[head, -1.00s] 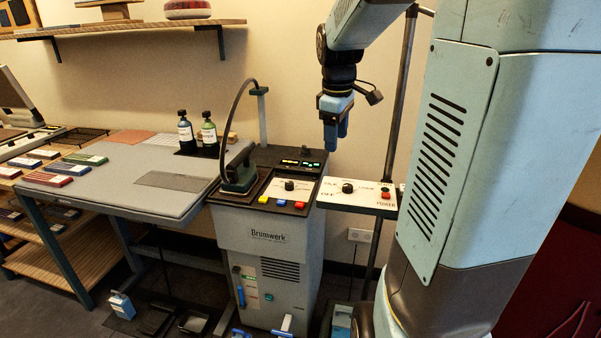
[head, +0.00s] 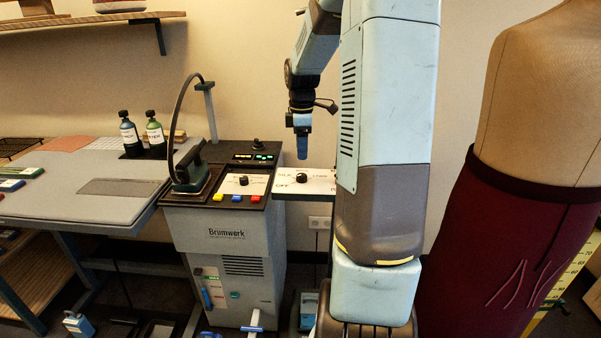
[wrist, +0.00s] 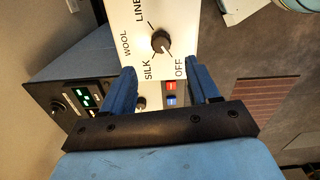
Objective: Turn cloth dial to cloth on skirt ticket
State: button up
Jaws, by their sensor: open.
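The cloth dial (wrist: 160,41) is a black knob on a white panel (wrist: 190,25) marked OFF, SILK, WOOL and LINEN in the wrist view. Its pale mark seems to point toward OFF. In the head view the dial (head: 303,177) sits on the panel right of the grey machine. My gripper (wrist: 163,74) is open and empty, its blue fingers apart, with the dial between and beyond their tips. In the head view my gripper (head: 302,150) hangs above the panel. The dark red skirt (head: 490,250) is on a dress form at right; I see no readable ticket.
The grey Brumwerk machine (head: 228,232) has its own dial (head: 244,181), coloured buttons and an iron (head: 190,172). Two bottles (head: 142,135) stand on the padded table (head: 60,190) at left. My arm hides the panel's right part in the head view.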

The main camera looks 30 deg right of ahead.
aim_at(301, 175)
notch_tip(301, 175, down, 9)
jog(key=shift+r, duration=0.1)
dwell(0.3)
jog(key=shift+c, duration=0.2)
jog(key=shift+a, duration=0.1)
jog(key=c, duration=1)
